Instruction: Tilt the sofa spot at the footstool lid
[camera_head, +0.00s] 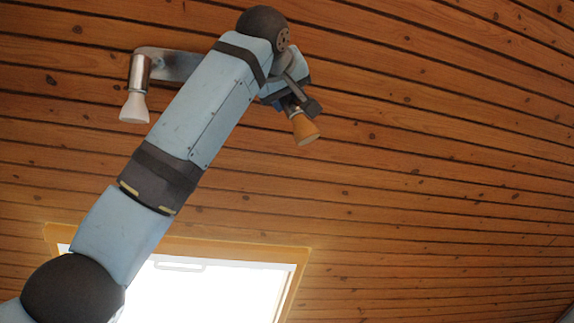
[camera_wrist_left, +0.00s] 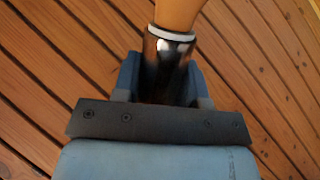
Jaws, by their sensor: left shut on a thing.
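A ceiling lamp has a silver bar (camera_head: 178,65) on the wooden ceiling, partly hidden behind my left arm. A spot with an orange end (camera_head: 304,130) is at its right, pointing down and slightly right. My left gripper (camera_head: 291,104) is shut on this spot. In the left wrist view, the gripper's fingers (camera_wrist_left: 165,80) stand on both sides of the spot's dark shiny body (camera_wrist_left: 166,55), with a pale ring and the orange end beyond. I cannot tell by name which spot is the sofa one. The footstool and my right gripper are not in view.
A second spot (camera_head: 135,105), silver with a white end, hangs down at the bar's left end, near my left arm. A bright skylight (camera_head: 215,290) with a wooden frame is below. The sloping plank ceiling (camera_head: 430,130) is bare to the right.

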